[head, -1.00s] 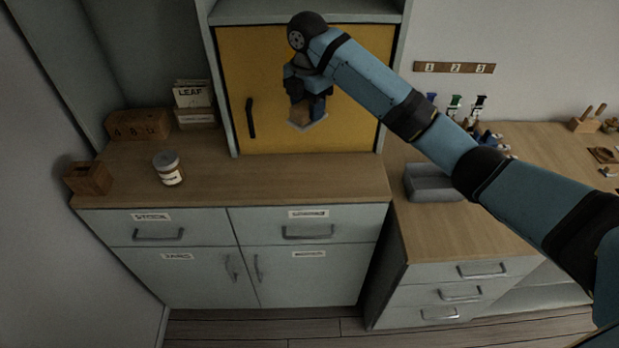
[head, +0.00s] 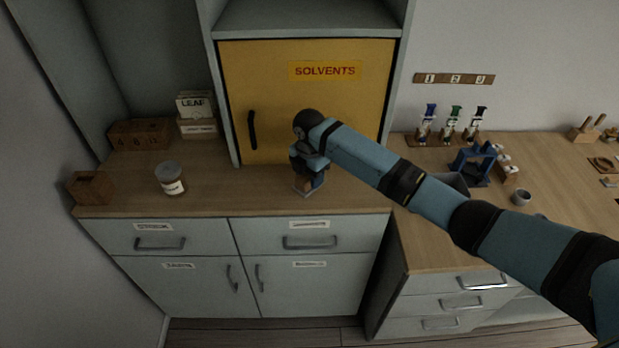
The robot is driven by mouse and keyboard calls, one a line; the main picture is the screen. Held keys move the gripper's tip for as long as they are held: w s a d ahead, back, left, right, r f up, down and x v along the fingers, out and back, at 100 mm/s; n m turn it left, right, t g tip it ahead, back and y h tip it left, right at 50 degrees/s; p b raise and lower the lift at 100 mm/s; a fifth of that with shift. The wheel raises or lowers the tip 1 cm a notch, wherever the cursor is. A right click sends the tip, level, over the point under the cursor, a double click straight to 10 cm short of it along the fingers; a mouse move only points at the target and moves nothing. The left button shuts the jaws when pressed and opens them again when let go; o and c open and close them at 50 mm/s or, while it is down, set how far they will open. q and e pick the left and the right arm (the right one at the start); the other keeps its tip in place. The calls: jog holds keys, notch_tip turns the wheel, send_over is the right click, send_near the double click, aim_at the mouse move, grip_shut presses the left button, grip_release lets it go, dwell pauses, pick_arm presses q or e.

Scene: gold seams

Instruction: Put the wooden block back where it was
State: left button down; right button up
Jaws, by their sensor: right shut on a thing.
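My right gripper (head: 309,179) is shut on a small brown wooden block (head: 304,185), low over the wooden counter in front of the yellow cabinet. The gripper hides much of the block. A pale, flat edge shows at the block's lower end. I cannot tell whether the block touches the counter. My left gripper is not in view.
The yellow SOLVENTS cabinet (head: 285,110) is shut behind the gripper. A blue stand (head: 474,164) is right. The counter (head: 235,190) between jar and gripper is clear.

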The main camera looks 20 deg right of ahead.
jog(key=shift+f, duration=0.65)
jog(key=shift+f, duration=0.1)
jog(key=o, duration=1.1)
jog(key=shift+c, duration=0.2)
